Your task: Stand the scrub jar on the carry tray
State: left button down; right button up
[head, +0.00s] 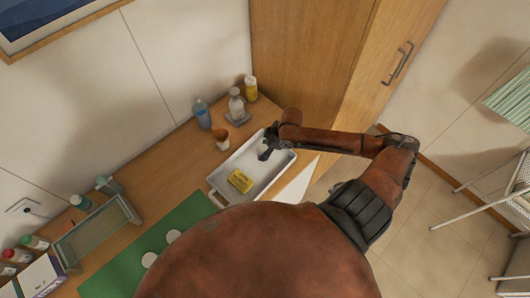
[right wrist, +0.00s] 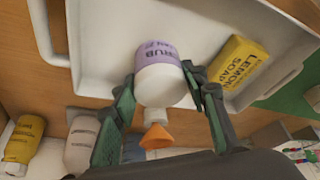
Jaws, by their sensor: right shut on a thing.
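The scrub jar, with a purple label and a white end, shows in the right wrist view (right wrist: 158,75) between the two fingers of my right gripper (right wrist: 155,98). The gripper is shut on it. The white carry tray (right wrist: 100,45) lies behind the jar; I cannot tell whether the jar touches its floor. In the head view the right gripper (head: 268,148) is over the far part of the tray (head: 262,172), and the jar is hidden there. A yellow lemon soap box (head: 240,181) lies in the tray, right of the jar in the wrist view (right wrist: 238,65). My left gripper is out of view.
A brown-orange cup (head: 222,140), a blue bottle (head: 202,114), a pale bottle (head: 236,103) and a yellow bottle (head: 251,88) stand behind the tray. A green mat (head: 150,243) with white discs lies to the left. A wooden cabinet (head: 310,60) stands behind.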

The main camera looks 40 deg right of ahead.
jog(key=shift+w+d+f, duration=0.2)
jog(key=shift+d+f, duration=0.2)
jog(key=shift+f, duration=1.75)
jog(key=o, duration=1.2)
jog(key=shift+f, duration=0.1)
jog(key=v, duration=1.2)
